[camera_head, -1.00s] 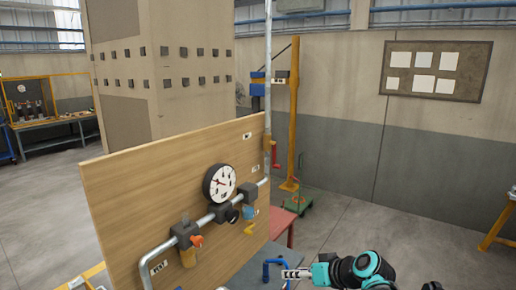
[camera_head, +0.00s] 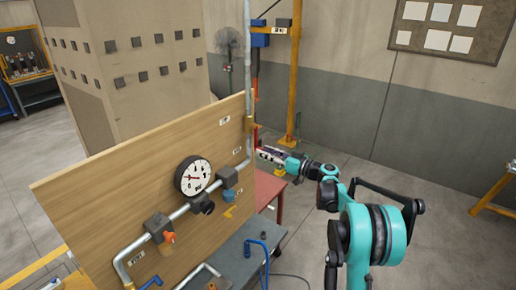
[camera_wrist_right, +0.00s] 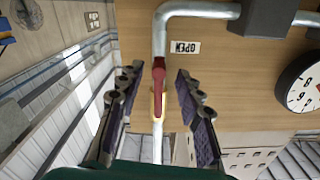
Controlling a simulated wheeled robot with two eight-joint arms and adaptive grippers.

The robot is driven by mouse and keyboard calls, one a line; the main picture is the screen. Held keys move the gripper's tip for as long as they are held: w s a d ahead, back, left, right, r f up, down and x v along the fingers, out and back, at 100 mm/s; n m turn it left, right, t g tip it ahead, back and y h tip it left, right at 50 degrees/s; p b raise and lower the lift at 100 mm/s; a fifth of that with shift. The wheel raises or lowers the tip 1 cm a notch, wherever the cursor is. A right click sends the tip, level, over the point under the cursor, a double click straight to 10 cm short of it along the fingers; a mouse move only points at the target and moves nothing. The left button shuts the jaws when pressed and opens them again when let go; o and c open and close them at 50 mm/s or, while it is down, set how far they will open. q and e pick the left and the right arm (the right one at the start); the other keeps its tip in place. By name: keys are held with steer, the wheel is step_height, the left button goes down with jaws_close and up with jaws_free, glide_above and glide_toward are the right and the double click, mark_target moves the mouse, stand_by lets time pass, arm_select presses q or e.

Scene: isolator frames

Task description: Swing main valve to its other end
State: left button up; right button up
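The main valve appears to be the one on the vertical pipe at the panel's right edge. In the right wrist view its red lever (camera_wrist_right: 158,78) lies roughly along the pipe, over a yellow-brass body (camera_wrist_right: 157,106). My right gripper (camera_wrist_right: 156,82) is open, with one finger on each side of the lever and visible gaps between. In the head view my right gripper (camera_head: 265,155) is beside the panel edge and partly hides the valve; the brass body (camera_head: 251,124) shows above it. An "OPEN" label (camera_wrist_right: 185,47) is near the lever. My left gripper is out of view.
The wooden panel (camera_head: 110,190) carries a pressure gauge (camera_head: 193,176), grey piping, an orange handle (camera_head: 169,237) and a yellow handle (camera_head: 229,212). A yellow post (camera_head: 294,80) stands farther back. Open floor lies to the right.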

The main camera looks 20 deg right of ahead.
steer(key=x, duration=0.2)
steer(key=shift+w+a, duration=0.1)
steer(key=shift+w, duration=0.2)
steer(key=shift+w+a, duration=0.3)
steer(key=shift+a, duration=0.05)
jaws_close()
